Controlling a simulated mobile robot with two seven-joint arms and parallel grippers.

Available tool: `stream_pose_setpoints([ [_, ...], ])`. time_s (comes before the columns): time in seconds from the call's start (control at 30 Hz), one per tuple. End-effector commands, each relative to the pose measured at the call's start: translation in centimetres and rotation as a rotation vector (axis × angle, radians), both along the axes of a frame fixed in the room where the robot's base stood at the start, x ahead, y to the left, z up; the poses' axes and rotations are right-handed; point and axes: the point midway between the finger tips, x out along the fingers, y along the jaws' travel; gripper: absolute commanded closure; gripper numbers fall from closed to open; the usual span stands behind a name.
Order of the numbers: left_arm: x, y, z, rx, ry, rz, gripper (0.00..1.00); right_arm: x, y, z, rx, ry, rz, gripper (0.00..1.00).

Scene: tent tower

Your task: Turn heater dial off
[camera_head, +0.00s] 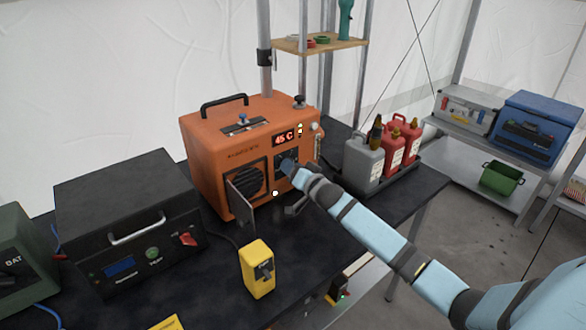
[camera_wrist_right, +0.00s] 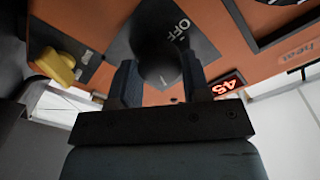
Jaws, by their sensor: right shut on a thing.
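The orange heater (camera_head: 215,135) stands on the dark table, its lit display (camera_head: 284,139) reading 45 C. Its dial is largely hidden behind my right gripper (camera_head: 289,167) in the head view. In the right wrist view the dark round dial (camera_wrist_right: 158,62) sits between the two fingers of my right gripper (camera_wrist_right: 160,85), which is shut on it. The word OFF (camera_wrist_right: 180,28) is printed on the dark plate beside the dial. I cannot tell which mark the dial points to. My left gripper is not in view.
A small yellow box (camera_head: 257,270) stands on the table in front of the heater. A black power unit (camera_head: 125,205) is at the left. Grey and red canisters (camera_head: 364,160) stand in a tray at the right. An open flap (camera_head: 240,203) juts from the heater's front.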

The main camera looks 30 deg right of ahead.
Motion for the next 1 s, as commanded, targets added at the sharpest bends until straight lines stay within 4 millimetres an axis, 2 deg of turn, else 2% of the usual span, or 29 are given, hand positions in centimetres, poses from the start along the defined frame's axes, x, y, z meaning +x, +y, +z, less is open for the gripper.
stream_pose_setpoints([
  [0.27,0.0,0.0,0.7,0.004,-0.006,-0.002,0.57,0.0,0.0,0.1,-0.157,-0.010,-0.001,0.80],
  [1.0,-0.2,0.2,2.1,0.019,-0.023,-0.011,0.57,0.0,0.0,0.0,-0.853,-0.067,-0.001,0.80],
])
